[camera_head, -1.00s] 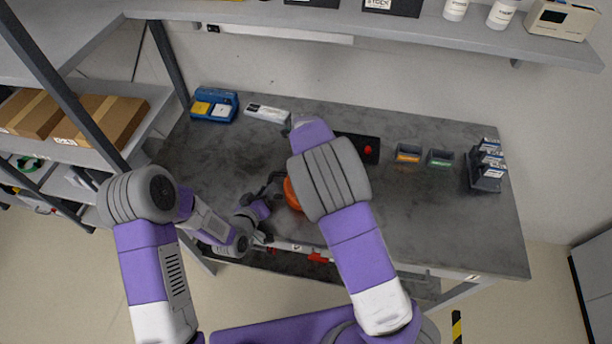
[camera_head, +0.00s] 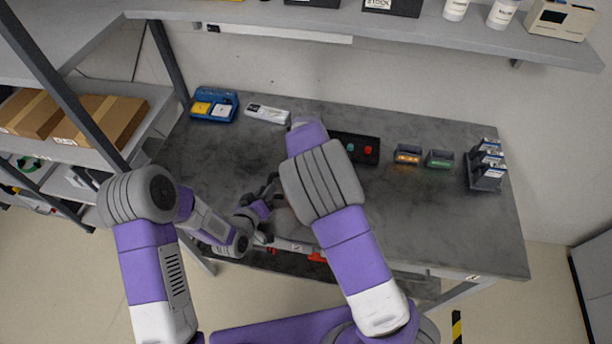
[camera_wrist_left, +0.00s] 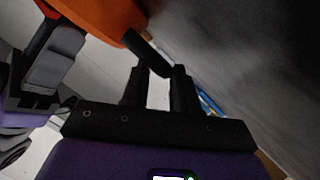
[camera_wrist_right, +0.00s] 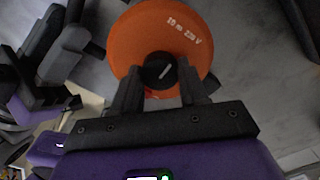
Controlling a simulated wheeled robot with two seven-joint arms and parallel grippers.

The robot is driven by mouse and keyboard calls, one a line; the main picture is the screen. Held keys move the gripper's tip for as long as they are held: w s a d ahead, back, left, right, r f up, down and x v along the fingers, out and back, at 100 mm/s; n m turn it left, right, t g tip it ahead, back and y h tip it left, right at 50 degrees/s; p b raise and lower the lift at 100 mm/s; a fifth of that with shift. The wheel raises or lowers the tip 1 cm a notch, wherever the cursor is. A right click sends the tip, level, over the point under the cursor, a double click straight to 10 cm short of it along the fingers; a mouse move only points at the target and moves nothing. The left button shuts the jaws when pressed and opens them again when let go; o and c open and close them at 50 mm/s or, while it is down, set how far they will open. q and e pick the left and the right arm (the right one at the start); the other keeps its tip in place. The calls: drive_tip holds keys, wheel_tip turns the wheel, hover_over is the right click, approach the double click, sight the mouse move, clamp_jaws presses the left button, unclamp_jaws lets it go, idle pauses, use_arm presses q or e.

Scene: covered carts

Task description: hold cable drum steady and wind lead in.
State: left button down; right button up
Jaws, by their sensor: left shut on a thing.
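The orange cable drum (camera_wrist_right: 195,30) faces me in the right wrist view, with printed lettering and a round black knob (camera_wrist_right: 160,70) at its middle. My right gripper (camera_wrist_right: 160,78) has one finger on each side of the knob; whether they touch it is unclear. My left gripper (camera_wrist_left: 160,72) is shut on a black bar (camera_wrist_left: 150,54) beside the drum, whose orange side (camera_wrist_left: 100,15) shows in the left wrist view. In the head view my left gripper (camera_head: 273,188) is at the bench's front left; my right arm hides the drum and right gripper. I cannot make out the lead.
The grey bench (camera_head: 440,225) has free room at right. At its back are a blue tray (camera_head: 214,104), a white box (camera_head: 267,113), a black button panel (camera_head: 362,150), two small bins (camera_head: 408,154) and a card rack (camera_head: 487,168). A shelf (camera_head: 400,28) hangs above.

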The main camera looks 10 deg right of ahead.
use_arm(q)
drive_tip(key=shift+s+f, duration=0.2)
use_arm(e)
drive_tip(key=o, duration=0.5)
wheel_tip(320, 180, up, 12)
drive_tip(key=shift+r, duration=0.1)
use_arm(q)
drive_tip(key=c, duration=0.8)
unclamp_jaws()
drive_tip(key=shift+w, duration=0.1)
drive_tip(key=shift+r, duration=0.1)
